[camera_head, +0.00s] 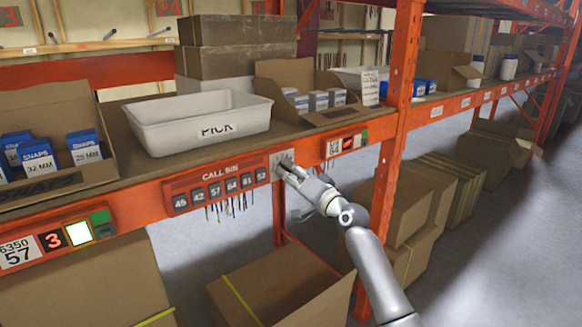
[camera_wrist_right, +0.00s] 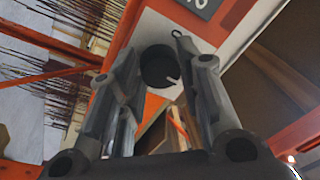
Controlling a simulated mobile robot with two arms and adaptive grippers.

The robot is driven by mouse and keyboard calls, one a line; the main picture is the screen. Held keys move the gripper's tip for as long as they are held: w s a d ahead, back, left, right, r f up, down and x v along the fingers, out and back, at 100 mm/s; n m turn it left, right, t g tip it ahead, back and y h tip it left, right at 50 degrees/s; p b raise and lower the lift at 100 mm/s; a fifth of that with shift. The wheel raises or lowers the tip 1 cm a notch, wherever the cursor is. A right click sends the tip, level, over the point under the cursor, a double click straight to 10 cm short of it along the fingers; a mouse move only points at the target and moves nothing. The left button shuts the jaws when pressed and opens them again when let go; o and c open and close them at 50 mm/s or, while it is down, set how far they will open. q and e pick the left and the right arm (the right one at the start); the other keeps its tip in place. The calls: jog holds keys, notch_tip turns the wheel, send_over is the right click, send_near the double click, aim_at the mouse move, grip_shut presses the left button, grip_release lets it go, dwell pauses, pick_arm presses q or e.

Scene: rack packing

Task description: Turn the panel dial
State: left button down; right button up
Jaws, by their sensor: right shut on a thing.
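The dial (camera_wrist_right: 158,66) is a round black knob with a pale pointer mark, on a light plate (camera_wrist_right: 208,36) at the end of the call panel. In the head view this plate (camera_head: 275,159) sits at the right end of the red CALL BIN panel (camera_head: 220,189), on the shelf's orange front beam. My right gripper (camera_head: 287,166) reaches the plate and hides most of the dial there. In the right wrist view its fingers (camera_wrist_right: 155,60) stand on both sides of the dial, shut on it. My left gripper is not in view.
A white PICK bin (camera_head: 165,139) stands on the shelf above the panel. An orange upright (camera_head: 397,110) rises to the right of my gripper. A taped carton (camera_head: 270,285) and other cardboard boxes lie below. Thin dark strands hang under the panel.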

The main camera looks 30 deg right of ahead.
jog(key=m+p, duration=0.1)
jog(key=m, duration=0.1)
jog(key=m+p, duration=0.2)
jog(key=shift+a+r+h, duration=0.1)
jog(key=shift+r+h, duration=0.1)
jog(key=shift+h, duration=0.2)
jog(key=shift+f+m+p, duration=0.1)
jog(key=shift+m+p, duration=0.45)
jog(key=shift+m, duration=0.35)
jog(key=o, duration=1)
jog(key=shift+f, duration=0.1)
jog(key=shift+o, duration=0.2)
jog(key=shift+s, duration=0.15)
jog(key=s+f, duration=0.1)
jog(key=s, duration=1)
jog(key=shift+s, duration=0.35)
